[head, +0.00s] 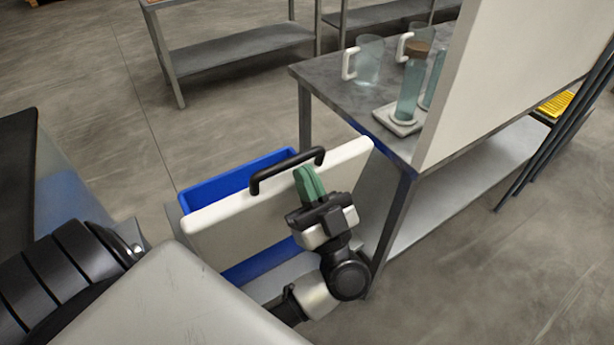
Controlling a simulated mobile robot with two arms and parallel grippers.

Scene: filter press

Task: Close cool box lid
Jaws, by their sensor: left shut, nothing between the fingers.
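The cool box is blue, and its blue wall (232,178) shows behind its raised lid. The white lid (235,228) stands up on edge, tilted, with a black bar handle (287,168) along its top edge. My left gripper (308,182) has green fingers, shut and empty. It is in front of the lid's near face, its fingertips just below the right end of the handle. I cannot tell whether the fingers touch the lid. The lid hides most of the box's inside. My right gripper is not in view.
A grey metal table (345,95) stands close behind and right of the lid, holding clear jugs (369,62) and a cork-topped vessel (411,85). A large white panel (510,75) rises at the right. Open floor (90,110) lies behind the box.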

